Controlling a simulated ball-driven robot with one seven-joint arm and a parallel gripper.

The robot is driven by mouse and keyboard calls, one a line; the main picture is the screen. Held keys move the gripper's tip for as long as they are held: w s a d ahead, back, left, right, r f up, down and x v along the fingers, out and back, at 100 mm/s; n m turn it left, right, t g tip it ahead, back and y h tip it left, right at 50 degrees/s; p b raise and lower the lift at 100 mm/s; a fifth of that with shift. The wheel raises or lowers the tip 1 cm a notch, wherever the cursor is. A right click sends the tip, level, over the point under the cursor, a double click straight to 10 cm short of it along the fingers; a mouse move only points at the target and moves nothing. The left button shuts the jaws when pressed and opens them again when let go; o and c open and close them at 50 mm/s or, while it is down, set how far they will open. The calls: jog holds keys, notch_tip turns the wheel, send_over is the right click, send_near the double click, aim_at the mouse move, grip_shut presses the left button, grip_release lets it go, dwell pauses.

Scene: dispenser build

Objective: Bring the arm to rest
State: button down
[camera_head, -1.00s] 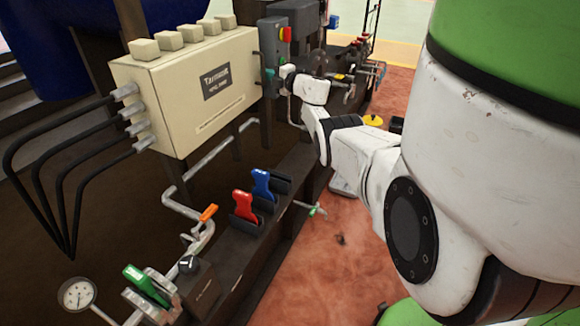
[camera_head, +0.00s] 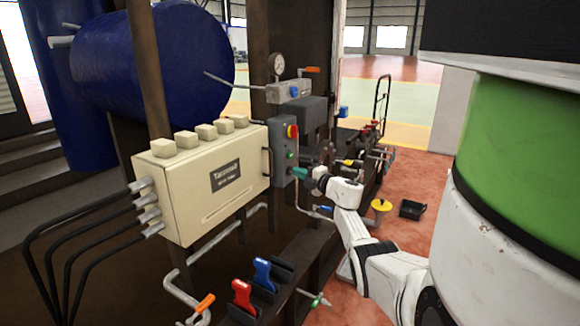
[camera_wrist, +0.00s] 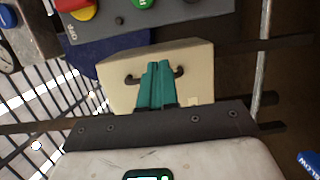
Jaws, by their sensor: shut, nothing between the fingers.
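My white arm (camera_head: 352,235) reaches out from the right side of the head view toward the machine. My gripper (camera_head: 299,173) has teal fingers and is near the grey switch box (camera_head: 285,150), below its red and yellow switch. In the wrist view, the teal fingers (camera_wrist: 156,85) are together with nothing between them. Behind them is the cream box (camera_wrist: 195,70) with a dark handle. The edge of the switch box shows at the top of the wrist view. Whether the gripper touches anything is hard to tell.
The cream box with black cables (camera_head: 60,225) stands left of my gripper. Red (camera_head: 242,296) and blue (camera_head: 262,272) handles are on the dark bench below. A blue tank (camera_head: 160,70) is behind. Red floor is open on the right, with a yellow-topped item (camera_head: 381,206) and a black tray (camera_head: 411,209).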

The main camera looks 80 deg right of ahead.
jog(key=v, duration=0.1)
jog(key=p+v, duration=0.1)
jog(key=v, duration=0.1)
jog(key=shift+s+d, duration=0.15)
jog(key=shift+s, duration=0.25)
